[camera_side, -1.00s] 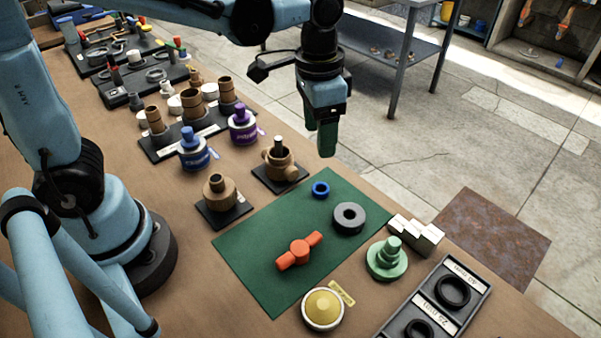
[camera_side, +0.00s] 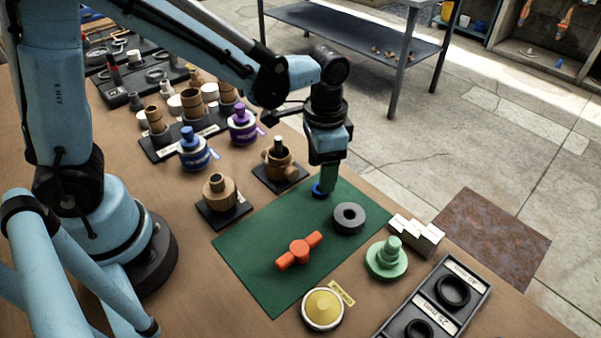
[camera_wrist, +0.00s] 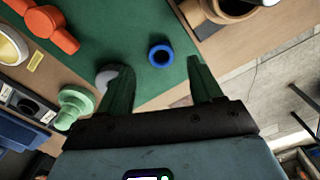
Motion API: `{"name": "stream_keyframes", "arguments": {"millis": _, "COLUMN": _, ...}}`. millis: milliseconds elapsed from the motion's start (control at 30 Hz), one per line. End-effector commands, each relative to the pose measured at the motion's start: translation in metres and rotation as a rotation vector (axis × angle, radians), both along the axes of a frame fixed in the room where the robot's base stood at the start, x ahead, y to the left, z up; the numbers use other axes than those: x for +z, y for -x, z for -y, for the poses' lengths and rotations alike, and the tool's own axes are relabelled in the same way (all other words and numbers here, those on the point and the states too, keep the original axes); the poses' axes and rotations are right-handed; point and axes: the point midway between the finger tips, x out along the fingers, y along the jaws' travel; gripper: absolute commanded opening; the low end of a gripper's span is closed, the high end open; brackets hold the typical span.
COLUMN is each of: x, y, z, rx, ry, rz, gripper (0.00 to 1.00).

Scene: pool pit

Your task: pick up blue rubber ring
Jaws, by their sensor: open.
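The blue rubber ring (camera_side: 318,190) lies flat on the green mat (camera_side: 243,246), near the mat's back corner. My gripper (camera_side: 328,192) is low over that corner, close to the ring, and partly hides it in the side view. In the wrist view the whole blue ring (camera_wrist: 160,54) shows, with its dark hole, ahead of the fingertips and between their lines. My gripper (camera_wrist: 152,66) is open there, its two green fingers apart with nothing between them. The side view does not show whether a finger touches the ring.
A grey ring (camera_side: 348,218) lies close to the blue one. An orange-red handle piece (camera_side: 299,250) lies on the mat. A brown fitting (camera_side: 279,160) stands just left of my gripper. White blocks (camera_side: 417,235) and a green stepped piece (camera_side: 387,260) stand to the right. The mat's front is clear.

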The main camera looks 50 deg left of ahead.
Motion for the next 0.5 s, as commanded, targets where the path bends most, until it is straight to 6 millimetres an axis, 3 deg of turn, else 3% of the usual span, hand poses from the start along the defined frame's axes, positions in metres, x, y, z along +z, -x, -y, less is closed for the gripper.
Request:
{"name": "stream_keyframes", "arguments": {"millis": 300, "x": -0.037, "y": 0.001, "z": -0.002, "rx": 0.000, "ry": 0.000, "rz": 0.001, "gripper": 0.65}}
{"name": "stream_keyframes", "arguments": {"millis": 500, "x": -0.043, "y": 0.001, "z": -0.003, "rx": 0.000, "ry": 0.000, "rz": 0.001, "gripper": 0.65}}
